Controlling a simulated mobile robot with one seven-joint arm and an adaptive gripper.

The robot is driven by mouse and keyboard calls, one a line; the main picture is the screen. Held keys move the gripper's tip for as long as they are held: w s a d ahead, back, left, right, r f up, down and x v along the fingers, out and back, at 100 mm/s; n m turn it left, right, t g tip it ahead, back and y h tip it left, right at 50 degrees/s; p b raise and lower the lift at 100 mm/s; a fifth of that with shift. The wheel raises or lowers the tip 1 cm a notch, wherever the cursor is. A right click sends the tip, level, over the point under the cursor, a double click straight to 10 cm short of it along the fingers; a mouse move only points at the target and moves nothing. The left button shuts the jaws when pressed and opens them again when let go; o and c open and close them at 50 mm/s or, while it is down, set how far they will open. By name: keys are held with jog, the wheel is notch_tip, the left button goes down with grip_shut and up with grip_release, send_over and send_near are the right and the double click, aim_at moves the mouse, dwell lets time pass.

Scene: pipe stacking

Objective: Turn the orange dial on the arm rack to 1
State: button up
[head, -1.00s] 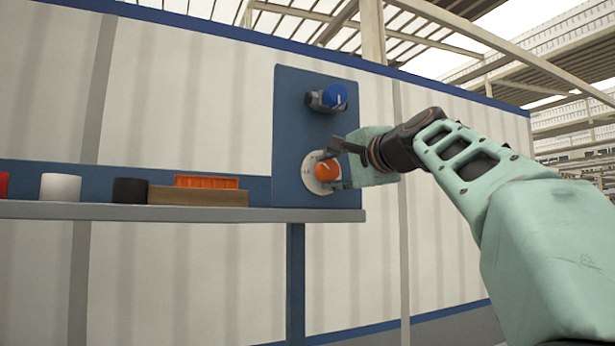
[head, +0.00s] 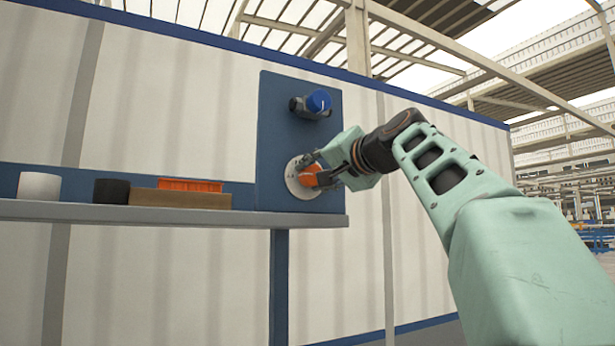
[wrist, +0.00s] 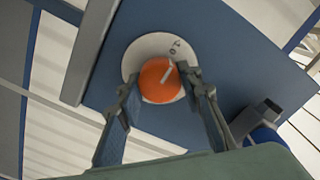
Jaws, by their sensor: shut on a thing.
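The orange dial (head: 309,176) sits on a round white plate (head: 292,183) low on the blue panel of the rack. In the wrist view the orange dial (wrist: 160,82) carries a pale pointer line that slants toward the upper right. Small dark marks show on the white plate (wrist: 146,48) above it, too small to read. My gripper (head: 318,172) is at the dial, its fingers on either side. In the wrist view my gripper (wrist: 160,90) is shut on the dial, its right finger close against the edge.
A blue knob (head: 319,101) on a dark mount sticks out from the blue panel (head: 275,120) above the dial. A shelf (head: 150,214) to the left holds a white cylinder (head: 39,187), a black cylinder (head: 111,191), a wooden block (head: 180,199) and an orange bin (head: 190,185).

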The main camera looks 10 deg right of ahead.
dwell(0.4)
jog(key=o, duration=1.2)
jog(key=shift+c, duration=0.2)
jog(key=v, duration=0.7)
jog(key=shift+s, duration=0.25)
